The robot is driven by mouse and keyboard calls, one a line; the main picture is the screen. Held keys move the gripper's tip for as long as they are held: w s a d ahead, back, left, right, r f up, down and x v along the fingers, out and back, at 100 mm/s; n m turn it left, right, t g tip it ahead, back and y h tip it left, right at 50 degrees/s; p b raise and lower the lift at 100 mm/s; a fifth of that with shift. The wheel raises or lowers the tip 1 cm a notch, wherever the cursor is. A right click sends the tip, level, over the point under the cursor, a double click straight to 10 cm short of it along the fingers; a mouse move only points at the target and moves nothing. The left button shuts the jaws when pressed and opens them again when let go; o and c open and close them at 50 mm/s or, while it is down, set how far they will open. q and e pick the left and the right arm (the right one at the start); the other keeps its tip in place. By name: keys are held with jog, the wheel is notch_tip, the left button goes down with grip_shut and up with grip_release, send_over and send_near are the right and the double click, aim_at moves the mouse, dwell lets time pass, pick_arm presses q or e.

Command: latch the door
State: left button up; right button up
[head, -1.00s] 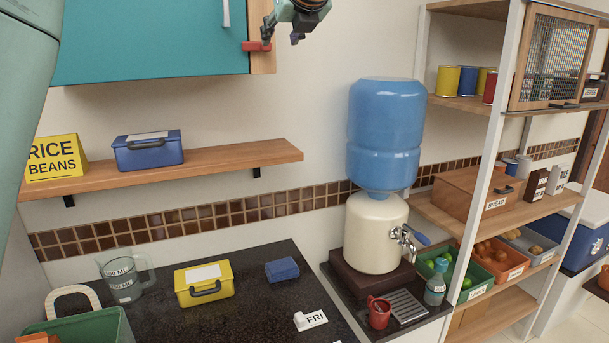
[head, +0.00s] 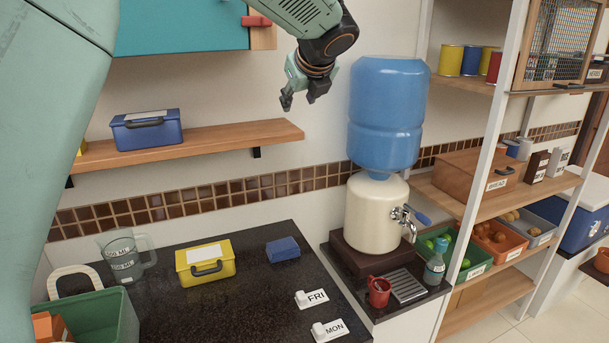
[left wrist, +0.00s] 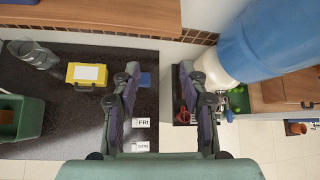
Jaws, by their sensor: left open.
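A teal cabinet door (head: 180,28) shows at the upper left in the head view; its top is cut off. A red latch (head: 257,21) lies roughly level on the wooden frame beside the door's right edge, its left end reaching over that edge. My left gripper (head: 302,98) is open and empty, below and right of the latch and clear of it, in front of the wall left of the blue water bottle. In the left wrist view my left gripper (left wrist: 158,72) has its fingers spread with nothing between them. Latch and door do not show there. My right gripper is not in view.
A wooden shelf (head: 230,139) with a blue box (head: 147,130) is below the cabinet. A water dispenser (head: 376,215) with a blue bottle (head: 385,115) stands right of my gripper. The dark counter (head: 235,305) holds a yellow box (head: 206,262) and FRI and MON tags.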

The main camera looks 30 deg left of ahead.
pick_arm(q)
notch_tip(320, 180, down, 16)
jog(key=s+d+n+g+h, duration=0.1)
jog(key=s+d+n+h, duration=0.1)
jog(key=shift+s+d+r+g+h+b, duration=0.2)
jog(key=shift+s+d+g+h+b, duration=0.1)
jog(key=shift+s+d+b, duration=0.1)
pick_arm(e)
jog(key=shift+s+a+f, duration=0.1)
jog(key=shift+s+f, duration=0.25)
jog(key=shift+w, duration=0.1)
